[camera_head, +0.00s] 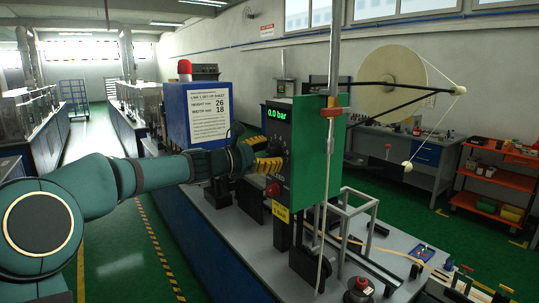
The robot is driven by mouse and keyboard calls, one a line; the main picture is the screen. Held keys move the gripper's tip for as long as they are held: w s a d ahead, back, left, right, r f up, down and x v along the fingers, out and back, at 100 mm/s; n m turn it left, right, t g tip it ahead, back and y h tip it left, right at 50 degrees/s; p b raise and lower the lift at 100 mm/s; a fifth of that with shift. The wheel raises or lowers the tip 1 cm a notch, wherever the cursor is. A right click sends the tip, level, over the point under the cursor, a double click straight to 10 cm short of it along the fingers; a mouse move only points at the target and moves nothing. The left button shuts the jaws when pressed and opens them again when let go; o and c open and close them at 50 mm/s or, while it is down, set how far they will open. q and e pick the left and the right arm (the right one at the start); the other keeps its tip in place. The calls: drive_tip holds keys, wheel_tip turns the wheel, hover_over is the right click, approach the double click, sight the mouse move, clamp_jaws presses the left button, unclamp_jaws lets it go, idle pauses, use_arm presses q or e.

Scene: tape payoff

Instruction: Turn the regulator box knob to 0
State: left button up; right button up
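The regulator box (314,165) is a green box with a dark front panel, mounted on a post over the bench. Its lit green display (278,114) reads 0.0 bar. My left gripper (276,156) has yellow finger pads and reaches in from the left, right up against the front panel below the display. The knob is hidden by the fingers or too dark to make out, so I cannot tell whether they grip it. A yellow label (281,212) sits on the lower panel. My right gripper is not in view.
A blue cabinet (178,117) with a white set-up sheet and a red lamp (185,67) stands behind my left arm. A large pale reel (391,82) is at the right of the box. The grey bench top (390,248) holds several small fittings.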

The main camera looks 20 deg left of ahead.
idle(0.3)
use_arm(q)
drive_tip(key=v, duration=1.2)
drive_tip(key=s+d+f+m+g+y, duration=0.1)
drive_tip(key=d+f+m+g+y, duration=0.15)
drive_tip(key=f, duration=0.95)
drive_tip(key=s+d+f+m+g+y+b, duration=0.1)
drive_tip(key=d+f+g, duration=0.2)
drive_tip(key=f, duration=0.8)
drive_tip(key=s+d+f+m+g+y, duration=0.1)
drive_tip(key=s+d+f+m+g, duration=0.1)
drive_tip(key=f, duration=1)
drive_tip(key=s+d+f+m+g+y+b, duration=0.1)
drive_tip(key=s+d+f+m, duration=0.4)
drive_tip(key=s+f, duration=0.5)
drive_tip(key=s+d+f+m+g+y+b, duration=0.1)
drive_tip(key=s+d+f+m, duration=0.4)
drive_tip(key=s+f+m, duration=0.5)
wheel_tip(320, 180, down, 3)
drive_tip(key=shift+s+f+g+y, duration=0.25)
drive_tip(key=shift+g+y, duration=0.3)
drive_tip(key=shift+g, duration=0.5)
